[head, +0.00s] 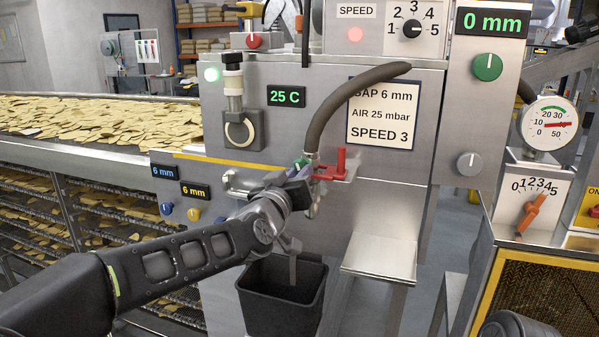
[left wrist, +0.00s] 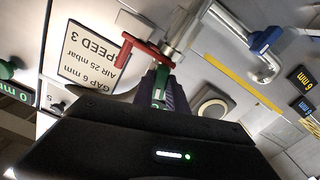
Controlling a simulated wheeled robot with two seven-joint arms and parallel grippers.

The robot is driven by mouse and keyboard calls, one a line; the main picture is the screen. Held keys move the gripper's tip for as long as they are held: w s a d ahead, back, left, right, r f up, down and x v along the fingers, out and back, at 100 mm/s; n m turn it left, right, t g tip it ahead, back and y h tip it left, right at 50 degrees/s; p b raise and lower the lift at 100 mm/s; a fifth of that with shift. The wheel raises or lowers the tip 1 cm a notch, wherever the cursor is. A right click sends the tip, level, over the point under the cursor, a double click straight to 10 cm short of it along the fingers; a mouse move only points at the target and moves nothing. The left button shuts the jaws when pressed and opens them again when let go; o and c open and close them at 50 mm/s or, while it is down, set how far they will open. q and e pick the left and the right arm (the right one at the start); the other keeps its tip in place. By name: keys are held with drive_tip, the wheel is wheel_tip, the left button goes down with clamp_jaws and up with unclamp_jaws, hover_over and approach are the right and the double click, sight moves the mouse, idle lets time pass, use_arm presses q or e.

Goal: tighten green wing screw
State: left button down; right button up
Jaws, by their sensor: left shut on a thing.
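The green wing screw (head: 301,162) is on the pipe fitting at the front of the machine, just left of the red lever handle (head: 341,160). My left gripper (head: 297,170) reaches it from the lower left and is shut on it, hiding most of it. In the left wrist view the green wing screw (left wrist: 160,82) shows between the fingers of my left gripper (left wrist: 165,92). The red lever handle (left wrist: 140,50) is close beside the fingers there. My right gripper is not in view.
A dark curved hose (head: 340,100) rises above the fitting. A black bin (head: 285,300) stands below my left arm, and a metal ledge (head: 380,258) is to its right. A metal pipe elbow (head: 232,182) is left of the gripper. A conveyor of chips (head: 90,118) runs at the left.

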use_arm(q)
drive_tip(key=shift+f, duration=0.1)
idle(0.4)
drive_tip(key=c, duration=1.3)
unclamp_jaws()
drive_tip(key=shift+s, duration=0.1)
drive_tip(key=b+v, duration=0.1)
drive_tip(key=v, duration=0.6)
drive_tip(key=shift+s+a+b, duration=0.1)
drive_tip(key=shift+s+b, duration=0.2)
